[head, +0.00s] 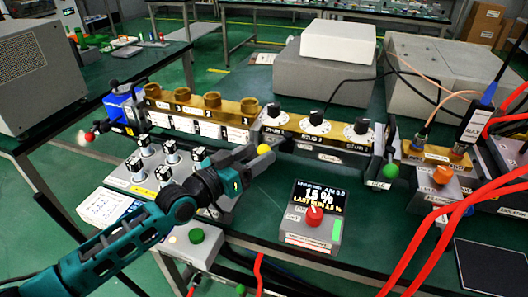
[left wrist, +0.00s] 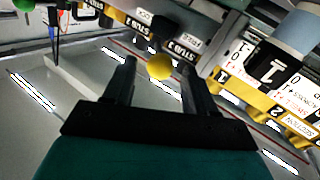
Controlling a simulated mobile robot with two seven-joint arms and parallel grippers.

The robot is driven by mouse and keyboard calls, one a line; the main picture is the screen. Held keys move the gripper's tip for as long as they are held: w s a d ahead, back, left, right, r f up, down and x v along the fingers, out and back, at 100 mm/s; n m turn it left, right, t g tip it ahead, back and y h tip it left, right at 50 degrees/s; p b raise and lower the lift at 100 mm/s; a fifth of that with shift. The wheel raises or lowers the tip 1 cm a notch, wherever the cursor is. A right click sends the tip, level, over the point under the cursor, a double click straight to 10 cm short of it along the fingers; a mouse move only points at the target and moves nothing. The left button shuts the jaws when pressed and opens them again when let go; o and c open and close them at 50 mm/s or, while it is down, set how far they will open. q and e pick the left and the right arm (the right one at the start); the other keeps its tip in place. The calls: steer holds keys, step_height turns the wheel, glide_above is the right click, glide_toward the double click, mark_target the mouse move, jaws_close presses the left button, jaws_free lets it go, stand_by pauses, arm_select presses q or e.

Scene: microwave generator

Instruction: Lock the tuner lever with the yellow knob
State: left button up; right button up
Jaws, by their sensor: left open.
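The yellow knob (head: 263,149) is a small ball near the front of the gold-topped tuner section (head: 311,126) with its black-knobbed dials. My left gripper (head: 250,158) reaches in from the lower left and is open right beside the knob. In the left wrist view the yellow knob (left wrist: 160,67) appears between the tips of the two dark fingers (left wrist: 157,82), with gaps on both sides. I cannot tell how deep the knob sits between them. The lever's shaft is mostly hidden. My right gripper is not in view.
A gold-ported block (head: 205,108) stands left of the tuner. A red-knobbed display box (head: 313,218) is in front, and a panel of black knobs (head: 150,167) lies to the left. Green (head: 391,171) and orange (head: 442,175) knobs and red cables (head: 440,220) are at the right.

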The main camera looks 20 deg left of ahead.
mark_target(259, 153)
arm_select(q)
steer(key=shift+x, duration=1.5)
jaws_close()
